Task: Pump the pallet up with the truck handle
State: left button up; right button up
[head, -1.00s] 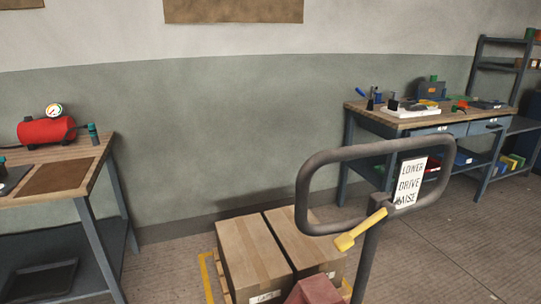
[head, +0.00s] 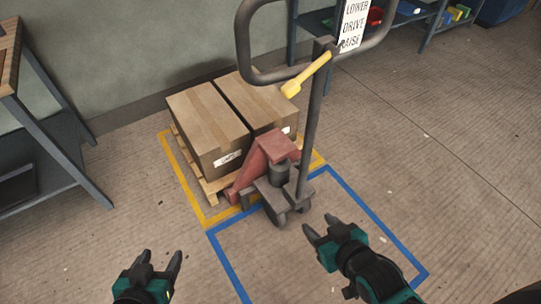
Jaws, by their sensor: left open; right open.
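The pallet truck has a red body (head: 268,155) and an upright dark handle (head: 314,115) with a loop grip (head: 241,42) cut off at the top of the head view. A yellow lever (head: 308,73) and a white sign reading LOWER, DRIVE, RAISE (head: 353,24) sit at the grip. The wooden pallet (head: 206,190) carries two cardboard boxes (head: 205,120) and sits low, with the truck at its near side. My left gripper (head: 161,262) is open and empty at the lower left. My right gripper (head: 319,227) is open and empty below the truck's wheels in the picture, apart from the handle.
Yellow floor tape (head: 180,165) surrounds the pallet, and blue tape (head: 380,226) outlines a floor area in front. A table (head: 50,110) stands at the left and a bench frame (head: 430,30) at the upper right. The floor at right is clear.

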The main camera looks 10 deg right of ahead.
aim_at(354, 14)
jog(key=l+u, duration=0.15)
jog(key=l, duration=0.45)
jog(key=l+u, duration=0.2)
jog(key=l, duration=0.4)
jog(key=k+l+u, duration=0.15)
jog(key=l, duration=0.45)
jog(key=k+l+u, duration=0.2)
jog(key=l, duration=0.35)
jog(key=i+l, duration=0.05)
jog(key=i, duration=0.05)
